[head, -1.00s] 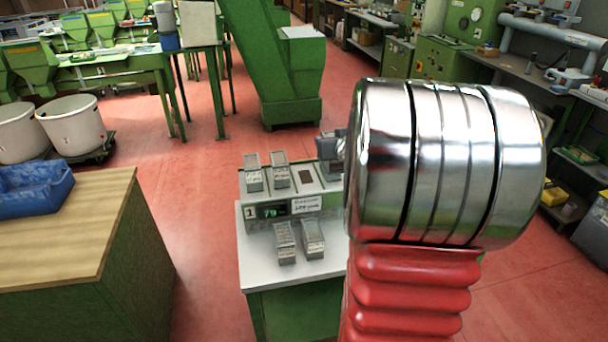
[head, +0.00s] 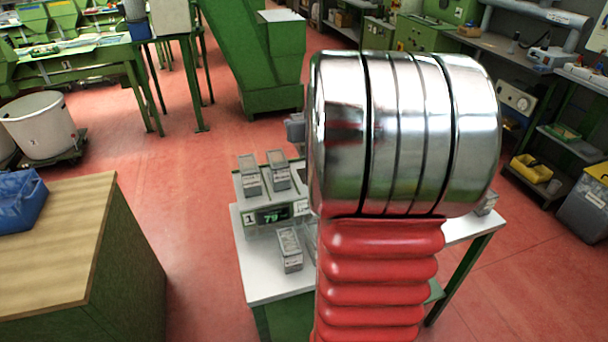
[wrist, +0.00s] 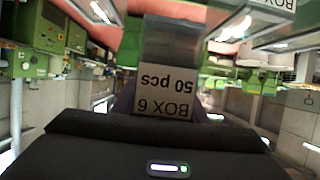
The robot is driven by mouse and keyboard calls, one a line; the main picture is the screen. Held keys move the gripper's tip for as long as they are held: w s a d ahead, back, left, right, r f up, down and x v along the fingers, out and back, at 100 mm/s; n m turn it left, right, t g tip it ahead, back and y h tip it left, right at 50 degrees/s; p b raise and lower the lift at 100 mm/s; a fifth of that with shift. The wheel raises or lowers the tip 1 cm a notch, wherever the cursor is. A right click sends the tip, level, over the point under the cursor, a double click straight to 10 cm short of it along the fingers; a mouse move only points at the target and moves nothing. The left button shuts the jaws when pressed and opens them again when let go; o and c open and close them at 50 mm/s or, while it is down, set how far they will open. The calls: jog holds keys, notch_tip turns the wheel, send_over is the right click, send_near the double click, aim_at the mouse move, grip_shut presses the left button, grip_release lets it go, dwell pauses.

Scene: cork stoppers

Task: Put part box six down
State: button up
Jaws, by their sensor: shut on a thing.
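Part box six (wrist: 163,92), a small grey box with a white label reading "BOX 6, 50 pcs", shows upside down in the wrist view. My gripper (wrist: 165,118) is shut on it; its dark body fills the bottom of that view and mostly hides the fingers. In the head view my silver and red arm hides most of the gripper and the held box. Whether the held box touches anything below cannot be told.
A white-topped green bench (head: 262,284) carries a numbered station with a display (head: 271,215). Grey boxes stand on the station (head: 250,176) and on the bench front (head: 289,249); another (head: 487,202) is at right. A wooden-topped cabinet (head: 60,240) stands left.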

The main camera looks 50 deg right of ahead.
jog(key=shift+s, duration=0.1)
jog(key=shift+f, duration=0.2)
jog(key=shift+d+f, duration=0.1)
jog(key=shift+f, duration=2.85)
jog(key=shift+s+f, duration=0.1)
jog(key=shift+f, duration=1.75)
jog(key=o, duration=1.1)
jog(key=shift+f, duration=0.1)
